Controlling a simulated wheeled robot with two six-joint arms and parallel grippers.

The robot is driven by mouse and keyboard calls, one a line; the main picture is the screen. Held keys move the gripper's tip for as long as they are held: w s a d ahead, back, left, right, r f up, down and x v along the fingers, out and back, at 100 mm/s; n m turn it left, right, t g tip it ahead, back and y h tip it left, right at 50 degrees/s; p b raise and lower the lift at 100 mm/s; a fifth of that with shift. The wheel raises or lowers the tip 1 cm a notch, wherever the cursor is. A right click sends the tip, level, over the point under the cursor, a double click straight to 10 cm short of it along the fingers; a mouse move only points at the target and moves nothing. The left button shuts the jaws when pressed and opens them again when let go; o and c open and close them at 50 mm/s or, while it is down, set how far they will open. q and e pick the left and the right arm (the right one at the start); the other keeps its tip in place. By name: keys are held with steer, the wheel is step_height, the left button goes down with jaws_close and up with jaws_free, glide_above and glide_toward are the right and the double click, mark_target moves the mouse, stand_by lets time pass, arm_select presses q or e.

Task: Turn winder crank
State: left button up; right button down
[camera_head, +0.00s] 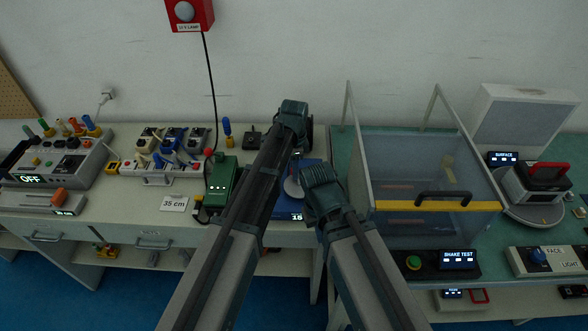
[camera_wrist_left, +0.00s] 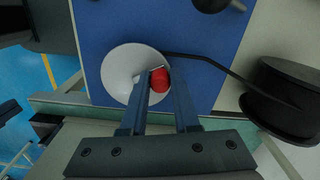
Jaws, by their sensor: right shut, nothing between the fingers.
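The winder is a blue base (camera_wrist_left: 205,45) with a pale round spool (camera_wrist_left: 118,62) and a crank with a red knob (camera_wrist_left: 160,82), seen in the left wrist view. The two fingers of my left gripper (camera_wrist_left: 160,88) stand on either side of the red knob, with it filling the gap between them. In the head view the spool (camera_head: 293,187) shows between my two arms, and my left gripper (camera_head: 297,150) is above it, its fingers hardly visible. My right gripper (camera_head: 320,178) is shut and empty just right of the winder; its fingertips are mostly hidden.
A dark cable runs from the winder to a black reel (camera_wrist_left: 290,95). A green box (camera_head: 222,178) stands left of my arms. A clear-fronted enclosure with a yellow rail and black handle (camera_head: 443,198) stands close on the right. A "35 cm" card (camera_head: 174,204) lies on the left bench.

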arm_select(q)
steer(key=o, duration=0.4)
steer(key=shift+r, duration=0.1)
step_height(320, 180, up, 14)
steer(key=p, duration=1.3)
steer(key=shift+f+p, duration=0.2)
steer(key=shift+p, duration=0.2)
